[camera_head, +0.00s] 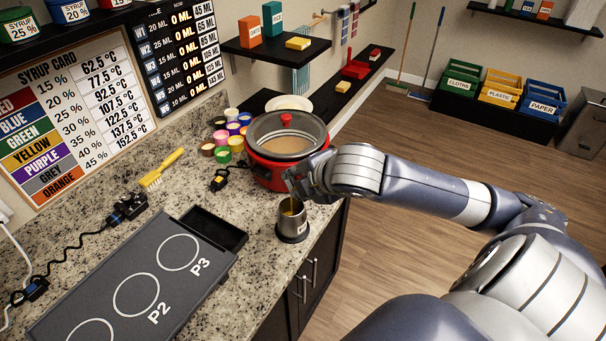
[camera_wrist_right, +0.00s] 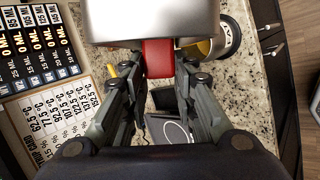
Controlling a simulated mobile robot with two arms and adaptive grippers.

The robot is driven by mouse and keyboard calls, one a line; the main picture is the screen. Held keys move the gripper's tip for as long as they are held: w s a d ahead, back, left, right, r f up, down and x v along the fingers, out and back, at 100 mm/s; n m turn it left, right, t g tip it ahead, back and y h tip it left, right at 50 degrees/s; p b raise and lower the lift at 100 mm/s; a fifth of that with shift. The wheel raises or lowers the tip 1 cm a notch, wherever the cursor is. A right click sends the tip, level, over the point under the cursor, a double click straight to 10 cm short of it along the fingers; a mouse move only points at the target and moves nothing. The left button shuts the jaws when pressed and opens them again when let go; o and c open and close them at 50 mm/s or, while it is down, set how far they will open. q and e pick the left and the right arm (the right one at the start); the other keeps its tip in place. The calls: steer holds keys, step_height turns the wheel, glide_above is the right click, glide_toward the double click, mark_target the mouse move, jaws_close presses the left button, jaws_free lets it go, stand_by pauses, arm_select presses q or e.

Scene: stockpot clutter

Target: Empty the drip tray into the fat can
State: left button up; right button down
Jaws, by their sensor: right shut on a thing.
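My right gripper (camera_head: 303,182) is shut on a red handle (camera_wrist_right: 158,58), which joins a silver metal body (camera_wrist_right: 150,22) at the top of the right wrist view. This looks like the drip tray; its inside is hidden. In the head view it is mostly hidden by the gripper, above the fat can. The fat can (camera_head: 292,228) is a steel can with a dark labelled base, upright near the counter's front edge. It also shows in the right wrist view (camera_wrist_right: 232,38). Yellow shows at its mouth; I cannot tell whether it is a falling stream. My left gripper is not in view.
A red pot (camera_head: 268,172) with a glass lid stands just behind the gripper. A dark hotplate (camera_head: 110,250) with marked rings lies to the left, with an open black recess (camera_head: 222,232) at its end. A yellow brush (camera_head: 162,168) and small coloured tubs (camera_head: 237,143) lie behind.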

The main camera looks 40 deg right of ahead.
steer(key=shift+s+a+f+n+t+h, duration=0.15)
steer(key=shift+a+f+n+h, duration=0.25)
steer(key=shift+a+h, duration=0.4)
steer(key=shift+s+a+f+n+t+h, duration=0.1)
steer(key=shift+a+f+n+t+h, duration=0.25)
steer(key=shift+a+h, duration=0.45)
stand_by(1.0)
